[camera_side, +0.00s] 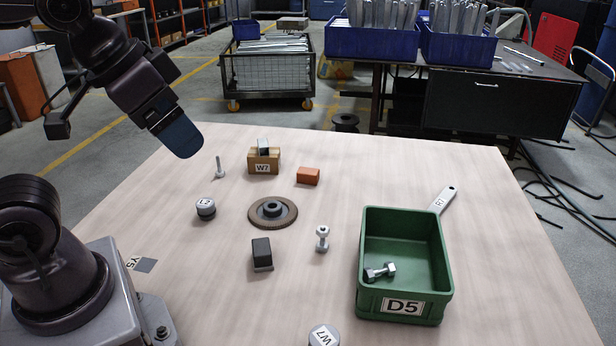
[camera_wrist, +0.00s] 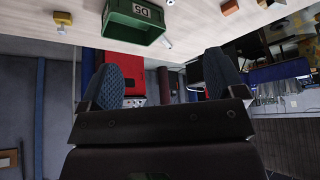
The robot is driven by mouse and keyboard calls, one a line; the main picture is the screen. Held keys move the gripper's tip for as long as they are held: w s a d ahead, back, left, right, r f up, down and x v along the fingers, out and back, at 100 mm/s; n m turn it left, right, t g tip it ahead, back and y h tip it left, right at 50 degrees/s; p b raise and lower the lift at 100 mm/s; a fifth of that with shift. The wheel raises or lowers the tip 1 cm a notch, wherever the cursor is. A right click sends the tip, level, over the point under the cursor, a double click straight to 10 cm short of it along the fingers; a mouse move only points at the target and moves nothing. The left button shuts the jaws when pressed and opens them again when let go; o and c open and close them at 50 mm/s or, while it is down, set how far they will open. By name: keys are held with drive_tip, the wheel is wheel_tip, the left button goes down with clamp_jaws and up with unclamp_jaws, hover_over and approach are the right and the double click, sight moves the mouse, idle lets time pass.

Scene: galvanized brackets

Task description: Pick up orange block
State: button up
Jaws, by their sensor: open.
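The orange block (camera_side: 308,176) is a small brick-like piece lying on the table in the side view, right of a cardboard box. My gripper (camera_side: 182,138) hangs above the table's far left edge, well left of and higher than the block, touching nothing. In the wrist view my gripper (camera_wrist: 168,78) shows two blue textured fingers spread wide with nothing between them. A small orange piece (camera_wrist: 230,7) shows at the top of the wrist view; I cannot tell for certain that it is the block.
A cardboard box (camera_side: 263,161) carries a metal piece. A brown disc (camera_side: 273,212), a dark block (camera_side: 262,253) and bolts stand nearer. A green bin (camera_side: 405,307) holding a bolt is at right, with a spanner (camera_side: 443,200) beside it. Bare table surrounds the orange block's right side.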

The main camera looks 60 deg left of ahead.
drive_tip(key=shift+o, duration=0.5)
drive_tip(key=shift+w, duration=0.1)
drive_tip(key=w+a+f+n+t, duration=0.1)
drive_tip(key=w+f+n+t, duration=0.15)
drive_tip(key=w+n, duration=0.5)
drive_tip(key=w+a+f+n+t, duration=0.1)
drive_tip(key=w+f+n, duration=0.35)
drive_tip(key=w, duration=0.55)
drive_tip(key=w+a+f+n+t, duration=0.1)
drive_tip(key=w+a+f+n, duration=0.1)
drive_tip(key=w+n, duration=0.55)
drive_tip(key=n+y, duration=0.9)
drive_tip(key=n, duration=1.5)
approach(308, 172)
drive_tip(key=shift+v, duration=1.2)
drive_tip(key=shift+w+a+f+n, duration=0.1)
drive_tip(key=shift+a+f+n, duration=0.1)
drive_tip(key=shift+n, duration=0.15)
drive_tip(key=x, duration=1.2)
drive_tip(key=shift+w+a, duration=0.15)
drive_tip(key=shift+w, duration=0.1)
